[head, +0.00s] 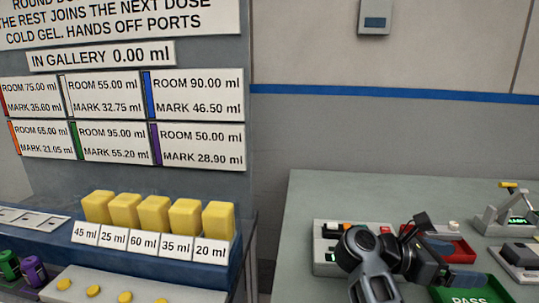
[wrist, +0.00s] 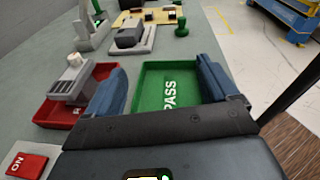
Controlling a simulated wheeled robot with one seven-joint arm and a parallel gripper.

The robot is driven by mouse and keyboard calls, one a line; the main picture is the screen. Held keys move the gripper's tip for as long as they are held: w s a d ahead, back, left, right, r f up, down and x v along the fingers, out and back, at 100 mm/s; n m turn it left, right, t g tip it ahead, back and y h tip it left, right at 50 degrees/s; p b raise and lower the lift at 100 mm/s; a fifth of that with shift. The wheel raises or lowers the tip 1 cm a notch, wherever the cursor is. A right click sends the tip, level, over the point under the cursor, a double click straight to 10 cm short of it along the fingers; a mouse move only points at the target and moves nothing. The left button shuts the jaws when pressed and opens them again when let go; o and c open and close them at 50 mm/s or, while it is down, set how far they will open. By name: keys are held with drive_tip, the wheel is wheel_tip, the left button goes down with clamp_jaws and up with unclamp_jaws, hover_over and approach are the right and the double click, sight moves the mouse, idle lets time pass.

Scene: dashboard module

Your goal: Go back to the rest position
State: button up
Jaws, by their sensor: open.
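My gripper (wrist: 163,90) is open, with its two blue fingers apart and nothing between them. In the wrist view the green PASS tray (wrist: 146,76) lies beyond and between the fingers. It looks empty apart from its lettering. In the head view my gripper and dark wrist (head: 418,245) are above the right-hand table, and the fingertips are hard to make out there. The red tray (wrist: 48,112) is left of the left finger and holds a grey device with a white knob (wrist: 74,76).
Yellow blocks (head: 154,214) stand in a row behind volume labels on the left bench. A gap separates that bench from the grey table (head: 310,195).

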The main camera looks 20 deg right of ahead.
drive_tip(key=s+a+r+n+t+h, duration=0.25)
drive_tip(key=s+a+n+t, duration=0.3)
drive_tip(key=n+t, duration=0.7)
drive_tip(key=s+a+r+n+t+h, duration=0.1)
drive_tip(key=s+a+n+t+h, duration=0.55)
drive_tip(key=n, duration=0.95)
drive_tip(key=s+a+f+n+t+y, duration=0.1)
drive_tip(key=s+a+f+n+y, duration=0.1)
drive_tip(key=s+a+n+y, duration=0.2)
drive_tip(key=s+a+f+n+t+y, duration=0.1)
drive_tip(key=s+a+f+n+y, duration=0.1)
drive_tip(key=s+a+n+y, duration=0.2)
drive_tip(key=s+a+f+n+t+y, duration=0.1)
drive_tip(key=s+a+n+y, duration=0.3)
drive_tip(key=a+n+y, duration=0.5)
drive_tip(key=f+n+y, duration=0.1)
drive_tip(key=n+y, duration=0.5)
drive_tip(key=n, duration=0.6)
drive_tip(key=shift+s, duration=0.4)
